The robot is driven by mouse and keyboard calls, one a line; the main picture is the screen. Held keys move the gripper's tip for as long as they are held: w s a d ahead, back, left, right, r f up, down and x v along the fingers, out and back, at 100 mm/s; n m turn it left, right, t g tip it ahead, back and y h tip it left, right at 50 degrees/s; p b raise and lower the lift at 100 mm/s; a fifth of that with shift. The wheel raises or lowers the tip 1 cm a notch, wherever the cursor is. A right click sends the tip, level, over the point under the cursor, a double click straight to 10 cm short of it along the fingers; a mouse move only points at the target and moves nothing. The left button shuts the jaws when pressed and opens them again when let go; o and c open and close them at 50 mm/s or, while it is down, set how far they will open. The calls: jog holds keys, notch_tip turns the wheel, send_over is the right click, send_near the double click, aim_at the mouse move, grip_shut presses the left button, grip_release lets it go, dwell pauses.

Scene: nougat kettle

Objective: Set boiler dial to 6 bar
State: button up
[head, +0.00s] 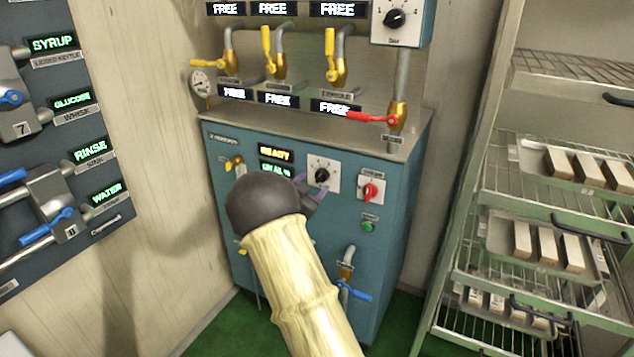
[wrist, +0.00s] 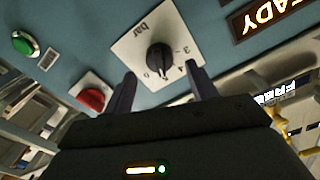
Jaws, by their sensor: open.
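The boiler dial is a black round knob (head: 322,175) on a white square plate (head: 331,187), set in the front of the blue boiler cabinet (head: 385,240). In the wrist view the knob (wrist: 160,57) appears turned over, with "bar" and a few numbers on its plate (wrist: 125,50). Its pointer seems to aim toward the lower numbers' edge, but the exact reading is unclear. My gripper (wrist: 163,90) is open, its two dark fingers pointing at the dial and spread to either side of the knob, apart from it. In the head view my gripper (head: 312,190) partly covers the plate.
A red rotary switch (head: 371,189) and a green button (head: 368,226) sit right of the dial. A lit READY display (head: 275,153) is to its left. A blue-handled tap (head: 352,288) protrudes below. A tray rack (head: 545,200) stands at the right.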

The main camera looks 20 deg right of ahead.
aim_at(321, 176)
jog(key=shift+x, duration=1.5)
jog(key=shift+a, duration=0.15)
jog(key=shift+s, duration=0.1)
jog(key=c, duration=1)
